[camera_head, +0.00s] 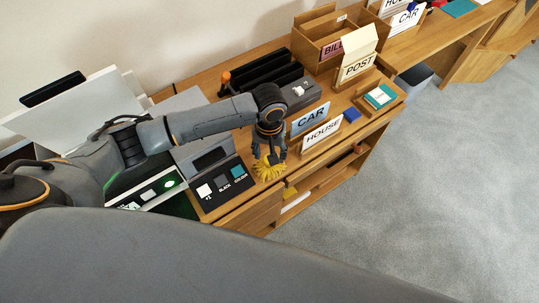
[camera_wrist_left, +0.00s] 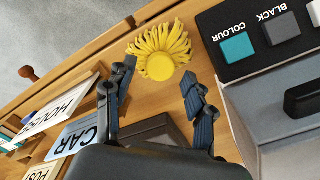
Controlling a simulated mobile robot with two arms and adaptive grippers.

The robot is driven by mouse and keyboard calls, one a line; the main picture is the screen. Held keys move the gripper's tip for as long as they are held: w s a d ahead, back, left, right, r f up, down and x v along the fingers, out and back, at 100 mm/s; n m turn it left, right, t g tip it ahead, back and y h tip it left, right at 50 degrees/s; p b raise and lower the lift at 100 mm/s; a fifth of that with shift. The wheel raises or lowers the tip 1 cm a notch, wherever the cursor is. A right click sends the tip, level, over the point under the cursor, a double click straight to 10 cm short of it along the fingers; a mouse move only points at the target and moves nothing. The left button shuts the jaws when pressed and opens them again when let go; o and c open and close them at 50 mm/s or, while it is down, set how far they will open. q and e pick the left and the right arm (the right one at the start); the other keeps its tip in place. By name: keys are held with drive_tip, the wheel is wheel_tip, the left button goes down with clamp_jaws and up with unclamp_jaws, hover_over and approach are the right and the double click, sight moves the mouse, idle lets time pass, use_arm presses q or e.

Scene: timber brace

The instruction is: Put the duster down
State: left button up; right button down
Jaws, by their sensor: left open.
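The duster has a yellow fringed head with a round yellow centre. In the head view the duster (camera_head: 267,171) is at the wooden desk's front edge, below my left gripper (camera_head: 272,155). In the left wrist view the duster (camera_wrist_left: 160,56) lies just beyond and between the fingertips of my left gripper (camera_wrist_left: 158,72), over the wooden top. The fingers are spread apart, with a gap to the duster on both sides. I cannot tell whether it has a handle. My right gripper is not in view.
A black panel with COLOUR and BLACK buttons (camera_head: 222,183) is left of the duster. CAR (camera_head: 311,117) and HOUSE (camera_head: 322,133) signs stand to its right. A POST box (camera_head: 357,66) stands farther back. Open carpet (camera_head: 400,200) lies in front of the desk.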

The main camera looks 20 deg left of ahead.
use_arm(q)
wheel_tip(320, 180, up, 10)
drive_tip(key=shift+r, duration=0.15)
drive_tip(key=shift+s, duration=0.1)
idle(0.6)
